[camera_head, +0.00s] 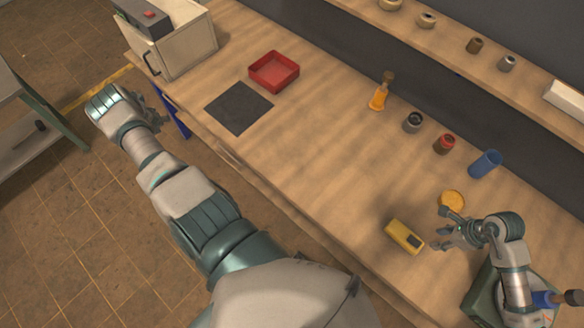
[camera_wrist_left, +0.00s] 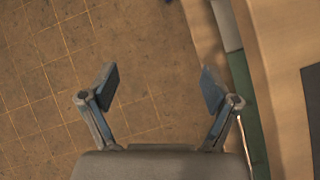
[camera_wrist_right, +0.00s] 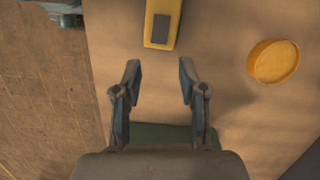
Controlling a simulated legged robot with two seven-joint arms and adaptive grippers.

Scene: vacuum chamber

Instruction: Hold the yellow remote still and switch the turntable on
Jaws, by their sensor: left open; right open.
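The yellow remote (camera_head: 404,236) lies on the bench near its front edge, its dark panel toward the right. It also shows at the top of the right wrist view (camera_wrist_right: 162,22), beyond the fingertips. My right gripper (camera_head: 447,228) is open and empty, just right of the remote and apart from it; its fingers show in the right wrist view (camera_wrist_right: 160,75). My left gripper (camera_head: 100,102) is open and empty, off the bench over the floor; the left wrist view (camera_wrist_left: 160,88) shows nothing between its fingers. I cannot tell which object is the turntable.
A yellow round disc (camera_head: 452,200) lies behind the remote. A green bin (camera_head: 480,296) is by my right arm. A blue cup (camera_head: 485,164), red tray (camera_head: 274,71), dark mat (camera_head: 239,108) and box with a red button (camera_head: 182,45) stand farther off. The bench middle is clear.

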